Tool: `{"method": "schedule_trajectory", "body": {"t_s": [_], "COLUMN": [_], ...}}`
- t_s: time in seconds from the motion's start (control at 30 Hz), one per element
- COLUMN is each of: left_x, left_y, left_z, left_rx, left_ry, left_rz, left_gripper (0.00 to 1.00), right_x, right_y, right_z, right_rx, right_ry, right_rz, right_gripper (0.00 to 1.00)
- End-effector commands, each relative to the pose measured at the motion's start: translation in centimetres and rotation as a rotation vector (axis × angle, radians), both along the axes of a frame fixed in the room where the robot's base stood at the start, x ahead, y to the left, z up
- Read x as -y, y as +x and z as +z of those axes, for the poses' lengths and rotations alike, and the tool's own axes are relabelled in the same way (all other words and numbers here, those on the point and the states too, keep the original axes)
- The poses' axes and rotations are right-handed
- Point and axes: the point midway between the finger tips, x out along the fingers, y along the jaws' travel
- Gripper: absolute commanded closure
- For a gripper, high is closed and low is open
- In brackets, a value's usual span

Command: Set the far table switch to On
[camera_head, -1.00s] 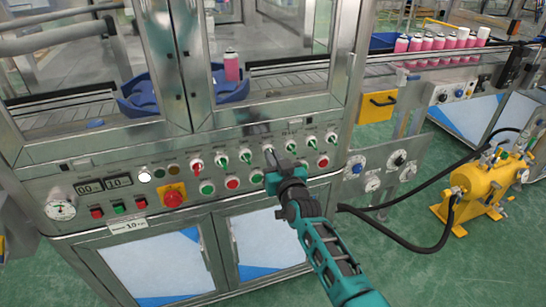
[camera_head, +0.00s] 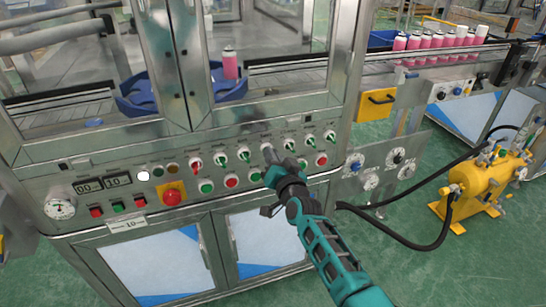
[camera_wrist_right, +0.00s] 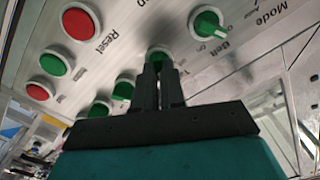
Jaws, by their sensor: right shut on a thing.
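My right gripper (camera_head: 269,155) reaches the metal control panel from below in the head view. In the right wrist view its two dark fingers (camera_wrist_right: 158,84) are shut on a green rotary switch (camera_wrist_right: 158,54). The fingers hide most of this switch and its label, so I cannot read its name or its setting. The switch's top just shows above the gripper in the head view (camera_head: 267,147). A similar green switch labelled Belt (camera_wrist_right: 208,23) is beside it in the wrist view. My left gripper is not in view.
More green rotary switches (camera_head: 289,144) and a red one (camera_head: 195,163) line the panel (camera_head: 130,190). Push buttons (camera_head: 231,180) and a red emergency stop (camera_head: 172,196) sit below. A yellow pump (camera_head: 480,185) with black hoses stands on the floor at right.

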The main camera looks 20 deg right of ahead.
Motion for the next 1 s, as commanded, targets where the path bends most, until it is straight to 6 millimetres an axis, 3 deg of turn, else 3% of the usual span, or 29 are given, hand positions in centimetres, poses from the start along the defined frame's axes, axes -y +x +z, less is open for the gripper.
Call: {"method": "schedule_trajectory", "body": {"t_s": [0.27, 0.3, 0.57, 0.83, 1.0], "left_x": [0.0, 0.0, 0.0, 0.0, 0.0], "left_y": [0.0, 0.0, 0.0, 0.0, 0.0], "left_z": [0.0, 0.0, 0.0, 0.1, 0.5], "left_rx": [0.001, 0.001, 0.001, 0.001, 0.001], "left_ry": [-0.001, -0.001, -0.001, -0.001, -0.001], "left_rz": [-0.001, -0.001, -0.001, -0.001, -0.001], "left_gripper": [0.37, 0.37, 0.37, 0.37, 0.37], "right_x": [0.0, 0.0, 0.0, 0.0, 0.0], "right_y": [0.0, 0.0, 0.0, -0.1, -1.6], "right_z": [-0.1, -0.1, 0.0, 0.0, 0.0], "right_rx": [-0.002, -0.002, -0.002, 0.0, -0.002], "right_ry": [0.007, 0.007, 0.005, 0.004, 0.004], "right_rz": [0.0, 0.0, 0.0, 0.0, 0.0], "right_gripper": [1.0, 0.89, 0.65, 0.65, 0.65]}}
